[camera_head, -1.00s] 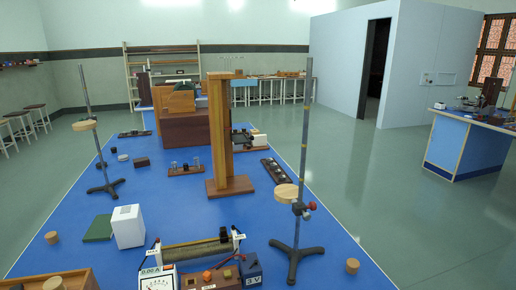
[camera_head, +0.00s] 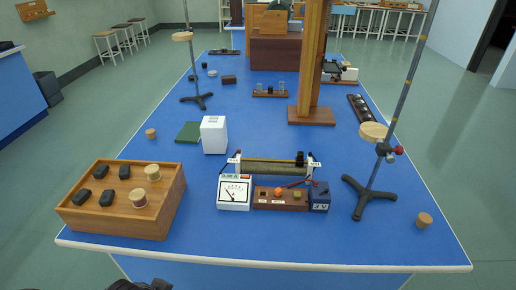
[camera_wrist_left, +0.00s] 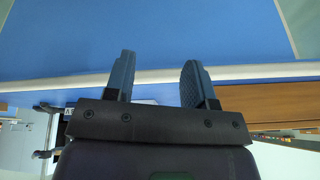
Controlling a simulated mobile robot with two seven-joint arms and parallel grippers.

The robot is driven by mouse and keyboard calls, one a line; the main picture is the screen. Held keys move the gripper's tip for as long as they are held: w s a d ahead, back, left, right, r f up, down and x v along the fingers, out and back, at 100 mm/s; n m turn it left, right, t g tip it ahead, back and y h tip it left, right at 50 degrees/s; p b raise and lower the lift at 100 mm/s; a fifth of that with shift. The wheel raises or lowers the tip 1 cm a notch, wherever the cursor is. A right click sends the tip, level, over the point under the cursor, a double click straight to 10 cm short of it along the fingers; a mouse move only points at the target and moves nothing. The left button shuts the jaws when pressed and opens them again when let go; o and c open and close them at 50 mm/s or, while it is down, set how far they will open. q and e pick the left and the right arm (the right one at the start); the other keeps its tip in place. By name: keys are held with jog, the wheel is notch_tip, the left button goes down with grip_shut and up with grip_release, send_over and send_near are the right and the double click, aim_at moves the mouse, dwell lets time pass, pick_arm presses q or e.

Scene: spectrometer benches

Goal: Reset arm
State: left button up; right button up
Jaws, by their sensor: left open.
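My left gripper (camera_wrist_left: 157,82) shows in the left wrist view. Its two dark fingers stand wide apart with nothing between them. A blue surface with a pale edge strip lies beyond the fingertips, and no object touches them. In the head view only a dark shape, seemingly part of my arm, shows at the bottom edge left of centre; no gripper can be made out there. My right gripper is in neither view.
The blue bench (camera_head: 270,235) holds a wooden box (camera_head: 120,228) with black blocks and wooden cylinders at front left. A meter (camera_head: 234,192), a rheostat (camera_head: 270,166) and a stand (camera_head: 368,198) are near the front. A white box (camera_head: 213,135) stands farther back. The front strip is clear.

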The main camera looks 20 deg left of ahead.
pick_arm(q)
jog(key=w+f+t, duration=0.5)
jog(key=f+t, duration=0.2)
jog(key=f, duration=0.2)
jog(key=shift+w+m+h, duration=0.25)
jog(key=shift+m+h, duration=0.05)
jog(key=shift+m, duration=0.1)
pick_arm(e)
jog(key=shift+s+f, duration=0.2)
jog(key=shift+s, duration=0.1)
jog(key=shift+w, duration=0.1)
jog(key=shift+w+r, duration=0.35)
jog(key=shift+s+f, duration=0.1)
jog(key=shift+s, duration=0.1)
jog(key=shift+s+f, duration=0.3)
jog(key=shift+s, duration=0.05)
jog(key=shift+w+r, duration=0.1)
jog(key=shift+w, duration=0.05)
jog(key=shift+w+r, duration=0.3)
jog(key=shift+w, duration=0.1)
